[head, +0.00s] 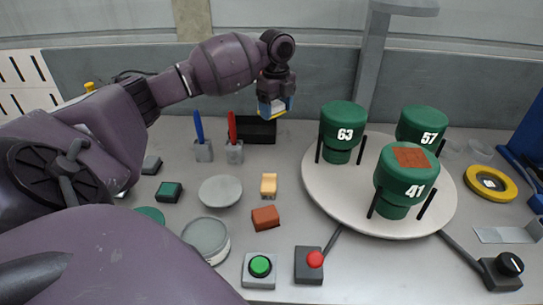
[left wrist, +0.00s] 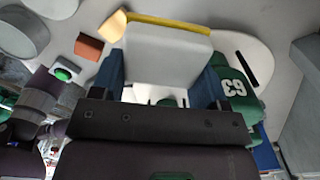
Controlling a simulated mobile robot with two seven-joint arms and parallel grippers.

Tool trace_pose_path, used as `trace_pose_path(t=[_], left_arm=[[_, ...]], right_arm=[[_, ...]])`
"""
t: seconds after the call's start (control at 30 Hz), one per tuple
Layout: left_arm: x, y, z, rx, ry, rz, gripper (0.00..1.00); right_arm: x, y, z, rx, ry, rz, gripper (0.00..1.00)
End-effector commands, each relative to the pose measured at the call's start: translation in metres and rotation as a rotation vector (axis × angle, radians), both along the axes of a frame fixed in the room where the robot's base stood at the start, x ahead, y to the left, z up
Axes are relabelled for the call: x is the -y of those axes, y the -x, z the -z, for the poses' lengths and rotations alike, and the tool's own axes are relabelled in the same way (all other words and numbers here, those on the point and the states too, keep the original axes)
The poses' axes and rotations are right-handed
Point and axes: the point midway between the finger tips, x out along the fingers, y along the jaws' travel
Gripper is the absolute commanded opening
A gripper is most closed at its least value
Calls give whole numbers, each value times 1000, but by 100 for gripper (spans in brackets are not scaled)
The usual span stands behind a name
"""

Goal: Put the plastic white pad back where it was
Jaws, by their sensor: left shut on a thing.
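My left gripper (head: 272,106) is raised above the back of the table, near the black box. It is shut on the white pad (left wrist: 168,55), which has a yellow strip along its far edge. In the left wrist view the pad sits between the blue fingers of the left gripper (left wrist: 165,72). The pad is only a small white and yellow patch in the head view. My right gripper is in neither view.
A round white turntable (head: 325,195) holds green cylinders 63 (head: 342,128), 57 (head: 422,127) and 41 (head: 404,180). A brown block tops 41. A black box (head: 262,132), pen holders (head: 203,152), a tan block (head: 268,185) and a red-brown block (head: 265,217) stand left of it.

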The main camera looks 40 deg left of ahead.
Motion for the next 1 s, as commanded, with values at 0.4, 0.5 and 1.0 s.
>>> trace_pose_path(t=[0.4, 0.5, 1.0], left_arm=[[0, 1, 92, -7, 0, -1, 42], [0, 1, 112, -7, 1, 0, 42], [0, 1, 157, -6, 1, 0, 42]], right_arm=[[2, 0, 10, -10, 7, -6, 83], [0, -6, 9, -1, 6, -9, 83], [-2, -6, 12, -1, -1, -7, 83]])
